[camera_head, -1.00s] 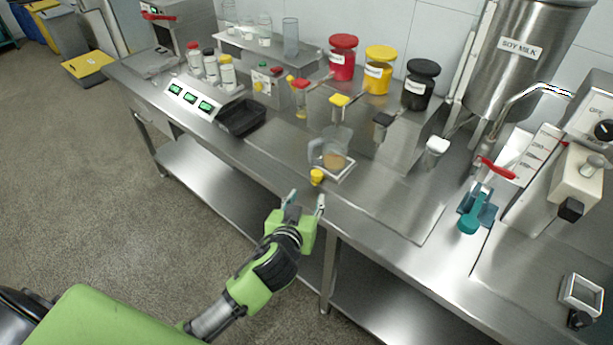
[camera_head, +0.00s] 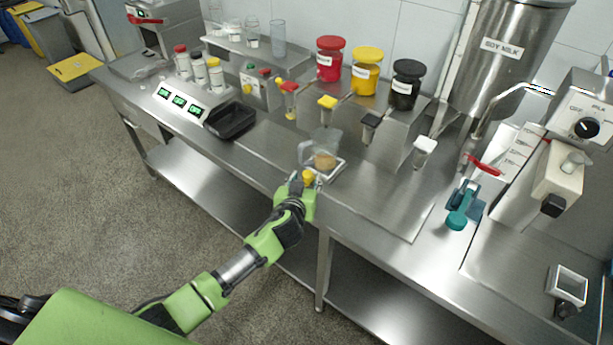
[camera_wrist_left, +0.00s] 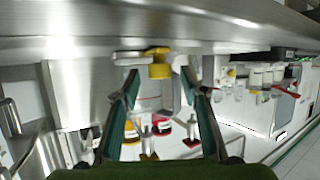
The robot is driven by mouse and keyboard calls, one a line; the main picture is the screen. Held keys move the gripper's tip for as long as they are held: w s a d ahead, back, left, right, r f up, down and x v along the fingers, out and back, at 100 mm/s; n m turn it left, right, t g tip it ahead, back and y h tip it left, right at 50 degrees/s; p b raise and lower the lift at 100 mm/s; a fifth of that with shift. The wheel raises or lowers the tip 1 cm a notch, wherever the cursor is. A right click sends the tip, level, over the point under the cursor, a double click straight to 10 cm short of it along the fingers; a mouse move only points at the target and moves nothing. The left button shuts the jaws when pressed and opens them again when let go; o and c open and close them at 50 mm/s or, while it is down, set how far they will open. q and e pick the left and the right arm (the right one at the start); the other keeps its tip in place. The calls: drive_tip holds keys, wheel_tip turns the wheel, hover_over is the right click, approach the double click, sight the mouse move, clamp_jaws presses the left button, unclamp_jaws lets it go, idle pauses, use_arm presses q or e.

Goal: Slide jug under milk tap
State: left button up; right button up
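A clear jug (camera_head: 325,150) with brownish contents stands on a small square slide tray (camera_head: 336,172) near the counter's front edge. A yellow knob (camera_head: 308,178) is on the tray's front. My left gripper (camera_head: 304,183) is at the knob. In the left wrist view its fingers stand apart, with the yellow knob (camera_wrist_left: 159,66) between or just beyond the tips; contact cannot be told. A steel tank labelled SOY MILK (camera_head: 503,60) stands at the back right, with a red-handled tap (camera_head: 484,165) beside it. My right gripper is not in view.
Red (camera_head: 330,58), yellow (camera_head: 366,70) and black (camera_head: 407,84) lidded jars stand behind dispensers with coloured levers. A black tray (camera_head: 230,120) lies left of the jug. The steel counter (camera_head: 385,205) between is mostly clear.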

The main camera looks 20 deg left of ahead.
use_arm(q)
drive_tip(key=shift+x, duration=0.8)
